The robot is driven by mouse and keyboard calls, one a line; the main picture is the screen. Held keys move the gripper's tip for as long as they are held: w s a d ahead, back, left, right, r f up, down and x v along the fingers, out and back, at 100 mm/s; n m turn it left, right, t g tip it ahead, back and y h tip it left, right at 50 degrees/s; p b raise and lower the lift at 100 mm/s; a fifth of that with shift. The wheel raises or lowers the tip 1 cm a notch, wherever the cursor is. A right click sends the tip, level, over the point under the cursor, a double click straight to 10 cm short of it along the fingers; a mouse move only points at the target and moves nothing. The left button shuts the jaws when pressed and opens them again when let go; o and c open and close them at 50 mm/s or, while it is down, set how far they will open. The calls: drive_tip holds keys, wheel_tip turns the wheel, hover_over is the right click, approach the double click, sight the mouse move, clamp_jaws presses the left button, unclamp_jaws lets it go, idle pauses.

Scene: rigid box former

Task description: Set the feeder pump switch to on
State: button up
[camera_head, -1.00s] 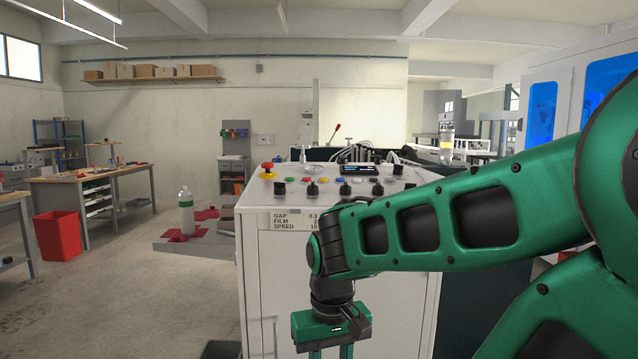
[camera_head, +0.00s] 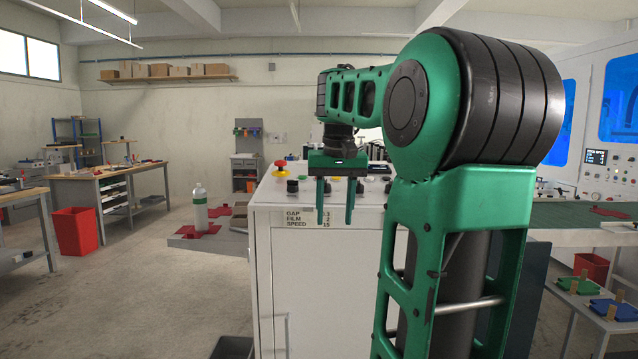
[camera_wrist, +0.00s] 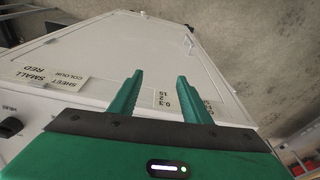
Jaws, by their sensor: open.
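A white control cabinet (camera_head: 312,270) stands in front of me. Its top panel carries black selector knobs, small coloured buttons and a red mushroom button (camera_head: 280,164). A black knob (camera_head: 292,186) shows left of my gripper. I cannot tell which control is the feeder pump switch; no such label is readable, and my arm covers the right part of the panel. My gripper (camera_head: 335,215) is open and empty, fingers pointing down in front of the panel's near edge. In the wrist view my gripper (camera_wrist: 158,85) spans the cabinet's front, and a black knob (camera_wrist: 10,127) shows at the left edge.
A side shelf (camera_head: 205,238) holds a clear bottle (camera_head: 200,207) and red pieces left of the cabinet. A red bin (camera_head: 76,231) stands by a workbench (camera_head: 105,190) further left. Small fixtures sit on a table (camera_head: 595,310) at right.

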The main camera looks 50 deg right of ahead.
drive_tip(key=w+d+r+m+t+h, duration=0.1)
drive_tip(key=w+d+r, duration=0.25)
drive_tip(key=r, duration=0.45)
drive_tip(key=w+d+r+h, duration=0.1)
drive_tip(key=w+d+r, duration=0.1)
drive_tip(key=w+r, duration=0.35)
drive_tip(key=shift+s+x, duration=0.1)
drive_tip(key=shift+x, duration=2.05)
drive_tip(key=shift+s+x, duration=0.15)
drive_tip(key=shift+x, duration=2)
drive_tip(key=shift+d, duration=0.15)
